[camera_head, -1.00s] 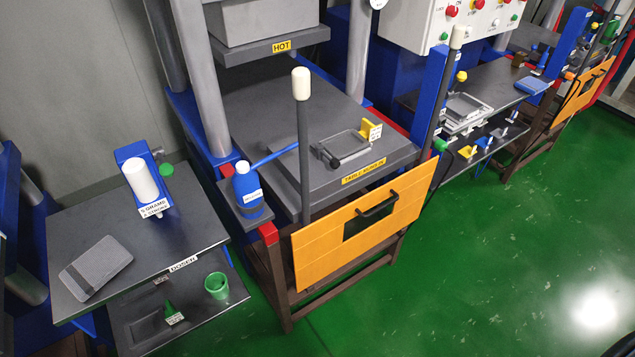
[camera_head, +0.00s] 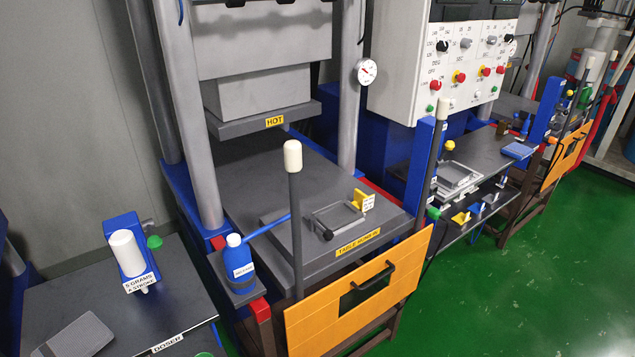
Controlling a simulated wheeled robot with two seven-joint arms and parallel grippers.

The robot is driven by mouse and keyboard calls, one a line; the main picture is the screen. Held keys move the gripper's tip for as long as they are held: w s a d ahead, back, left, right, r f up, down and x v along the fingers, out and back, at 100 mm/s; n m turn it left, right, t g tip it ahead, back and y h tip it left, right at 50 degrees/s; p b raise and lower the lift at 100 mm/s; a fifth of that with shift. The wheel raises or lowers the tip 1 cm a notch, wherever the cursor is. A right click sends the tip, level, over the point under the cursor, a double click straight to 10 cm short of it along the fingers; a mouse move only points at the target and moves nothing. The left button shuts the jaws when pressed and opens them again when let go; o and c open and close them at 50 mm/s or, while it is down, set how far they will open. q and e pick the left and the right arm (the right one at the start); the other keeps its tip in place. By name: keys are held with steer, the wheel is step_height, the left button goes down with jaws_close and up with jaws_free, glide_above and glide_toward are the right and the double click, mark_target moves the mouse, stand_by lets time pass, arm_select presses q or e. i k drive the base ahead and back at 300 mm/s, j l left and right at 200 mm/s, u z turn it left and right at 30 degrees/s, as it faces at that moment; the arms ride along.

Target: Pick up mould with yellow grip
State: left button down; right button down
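A grey rectangular frame-like mould (camera_head: 325,216) lies on the raised plate of the press table. A yellow grip (camera_head: 360,198) with a small white tag stands at its right rear corner. Neither of my grippers is in the head view.
The plate (camera_head: 282,238) sits under the press head marked HOT (camera_head: 268,118), with open space between. A tall lever (camera_head: 295,215) with a white knob and an orange guard (camera_head: 350,305) stand in front. A blue bottle (camera_head: 239,262) stands left; grey trays (camera_head: 460,180) lie right.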

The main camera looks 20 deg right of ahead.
mark_target(343, 213)
steer(key=l+z, duration=0.25)
steer(key=l, duration=0.5)
steer(key=l+z, duration=0.3)
steer(key=l, duration=0.4)
